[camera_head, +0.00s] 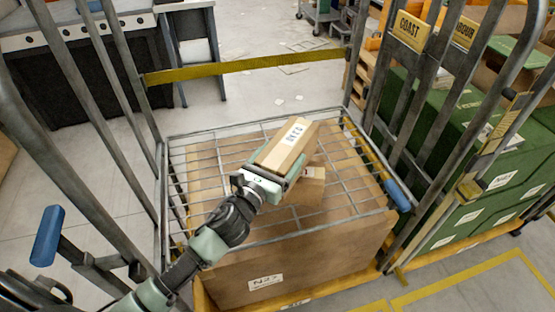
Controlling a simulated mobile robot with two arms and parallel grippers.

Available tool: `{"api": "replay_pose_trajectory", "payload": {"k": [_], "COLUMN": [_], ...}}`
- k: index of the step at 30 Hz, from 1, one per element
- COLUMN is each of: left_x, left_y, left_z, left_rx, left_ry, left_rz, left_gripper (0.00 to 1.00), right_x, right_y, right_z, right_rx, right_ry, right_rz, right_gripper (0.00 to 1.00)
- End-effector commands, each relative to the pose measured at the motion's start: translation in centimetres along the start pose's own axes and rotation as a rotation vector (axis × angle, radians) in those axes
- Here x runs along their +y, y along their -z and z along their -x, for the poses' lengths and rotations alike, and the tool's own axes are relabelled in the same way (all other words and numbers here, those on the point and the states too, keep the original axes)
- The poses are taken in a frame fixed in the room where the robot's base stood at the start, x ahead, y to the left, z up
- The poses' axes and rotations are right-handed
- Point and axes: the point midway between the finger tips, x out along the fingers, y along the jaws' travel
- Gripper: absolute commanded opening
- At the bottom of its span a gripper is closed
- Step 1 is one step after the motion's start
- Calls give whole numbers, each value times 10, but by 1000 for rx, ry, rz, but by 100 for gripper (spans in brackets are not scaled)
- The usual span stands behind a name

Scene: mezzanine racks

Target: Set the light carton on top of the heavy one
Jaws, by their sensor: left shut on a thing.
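My left gripper (272,183) is shut on a small brown carton (272,153) with a white label, in the middle of the head view. The held carton is tilted and appears above the wire shelf (344,186) of a roll cage. A second small brown carton (312,184) with a label shows just below and to the right of it, partly hidden by the held carton and gripper. I cannot tell whether the two touch. A large brown carton (325,252), labelled like "N27", stands under the wire shelf. No visible mark says light or heavy. My right gripper is not in view.
Upright cage bars stand on the left and right. A yellow strap (245,66) crosses the cage's far side. Green cartons (459,238) fill a neighbouring cage at right, under a "COAST" sign (411,29). The shelf's left and right parts look bare.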

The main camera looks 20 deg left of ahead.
Motion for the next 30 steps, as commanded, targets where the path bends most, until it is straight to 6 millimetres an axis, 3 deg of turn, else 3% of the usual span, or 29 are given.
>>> {"api": "replay_pose_trajectory", "payload": {"k": [4,10,11,12,22,30], "left_x": [0,0,0,0,0,0], "left_y": [0,4,4,4,-2,4], "left_z": [0,0,0,0,1,52], "left_rx": [3,2,5,5,4,8], "left_ry": [-1,-1,-2,-2,-1,-1], "left_rz": [1,1,2,2,1,1], "left_gripper": [24,24,88,99,100,100], "right_x": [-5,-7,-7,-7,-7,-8], "right_y": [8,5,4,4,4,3], "right_z": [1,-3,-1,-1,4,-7], "right_rx": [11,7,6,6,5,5], "right_ry": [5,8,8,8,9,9], "right_rz": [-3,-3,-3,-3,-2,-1], "right_gripper": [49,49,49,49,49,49]}}
